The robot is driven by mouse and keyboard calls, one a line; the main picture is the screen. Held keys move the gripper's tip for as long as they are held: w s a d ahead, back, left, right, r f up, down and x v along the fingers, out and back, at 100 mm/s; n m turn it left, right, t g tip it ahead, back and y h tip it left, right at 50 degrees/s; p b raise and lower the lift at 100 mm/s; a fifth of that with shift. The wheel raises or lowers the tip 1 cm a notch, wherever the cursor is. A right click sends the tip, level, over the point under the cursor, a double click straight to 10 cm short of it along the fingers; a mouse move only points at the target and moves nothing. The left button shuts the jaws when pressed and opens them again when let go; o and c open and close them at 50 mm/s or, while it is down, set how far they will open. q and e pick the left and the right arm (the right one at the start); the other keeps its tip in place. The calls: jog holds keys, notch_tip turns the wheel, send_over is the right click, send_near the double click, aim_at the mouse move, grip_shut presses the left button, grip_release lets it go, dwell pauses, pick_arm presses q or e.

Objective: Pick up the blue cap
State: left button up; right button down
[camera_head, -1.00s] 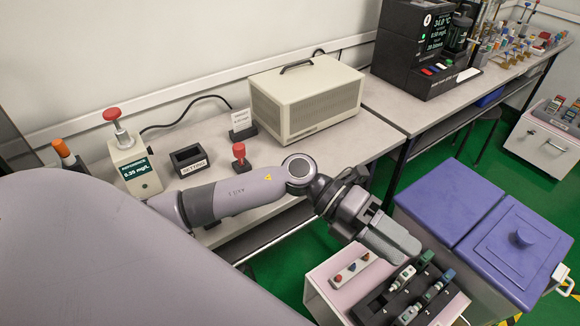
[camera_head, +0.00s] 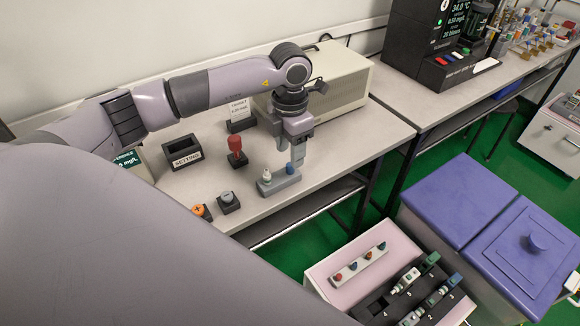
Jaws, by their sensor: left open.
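A small blue cap (camera_head: 290,168) stands upright at the right end of a grey holder (camera_head: 278,183) on the bench. A whitish piece (camera_head: 266,175) stands at the holder's left end. My left gripper (camera_head: 298,160) points down just behind and above the blue cap, jaws open; whether a finger touches the cap I cannot tell. Another small blue piece (camera_head: 352,266) sits among coloured caps on a pale strip (camera_head: 344,275) on the pink-topped box. My right gripper is not in view.
A red-topped stamp-like piece (camera_head: 236,150), a black SETTING box (camera_head: 184,152), a grey button (camera_head: 228,201) and an orange knob (camera_head: 200,211) stand to the left. A beige instrument case (camera_head: 345,80) is behind the gripper. The bench's front edge is close to the holder.

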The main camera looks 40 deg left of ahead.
aim_at(290, 171)
pick_arm(q)
jog(key=shift+f, duration=1.9)
grip_shut()
